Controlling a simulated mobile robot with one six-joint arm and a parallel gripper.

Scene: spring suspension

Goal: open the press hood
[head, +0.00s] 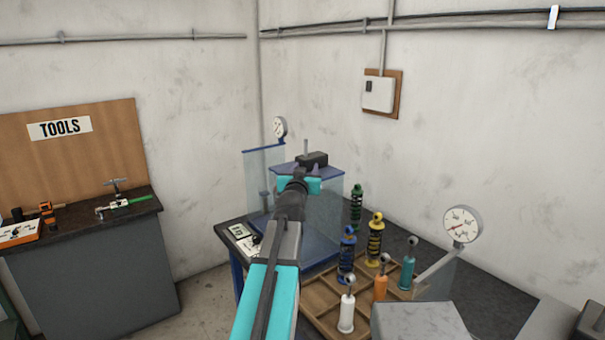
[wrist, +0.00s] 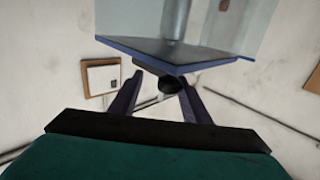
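The press (head: 318,245) stands at the back left of the dark workbench, with clear panels and blue edges around it. One clear panel (head: 264,180) with a blue top bar shows at its left. My gripper (head: 300,176) is in front of the press, at the end of my teal and grey arm, which hides much of it. In the wrist view my gripper (wrist: 158,103) is open, its two dark fingers spread. A dark round knob (wrist: 167,84) shows between them, below a blue-edged plate (wrist: 165,52) with clear panels. I cannot tell whether the fingers touch the knob.
A wooden tray (head: 322,305) with several shock absorbers and coloured cylinders is right of my arm. A dial gauge (head: 462,224) stands further right. A tool counter (head: 95,270) is at left, with bare floor between it and the bench.

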